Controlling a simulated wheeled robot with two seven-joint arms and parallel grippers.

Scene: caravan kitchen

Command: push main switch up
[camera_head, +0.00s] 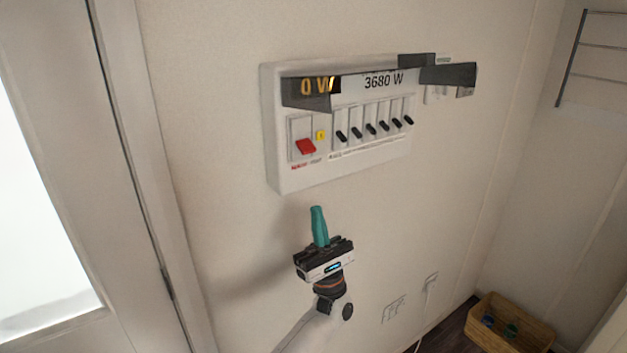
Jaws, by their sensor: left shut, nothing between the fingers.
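The white breaker panel (345,165) is mounted on the wall in the upper middle of the head view. Its main switch (305,147) is a red lever at the panel's left, tilted downward. Several small black switches (371,128) stand in a row to its right. The display above reads "0 W" and "3680 W". My left gripper (318,210) is below the panel, under the main switch and slightly to its right, with its teal fingers shut and pointing up. It looks apart from the panel, and nothing shows between the fingers. My right gripper is not seen.
Dark flaps (448,75) stick out at the panel's top right. Wall sockets (394,309) sit low on the wall, one with a plug and cable. A wicker basket (530,333) stands on the floor at right. A door frame (150,190) is at left. The wall between gripper and panel is clear.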

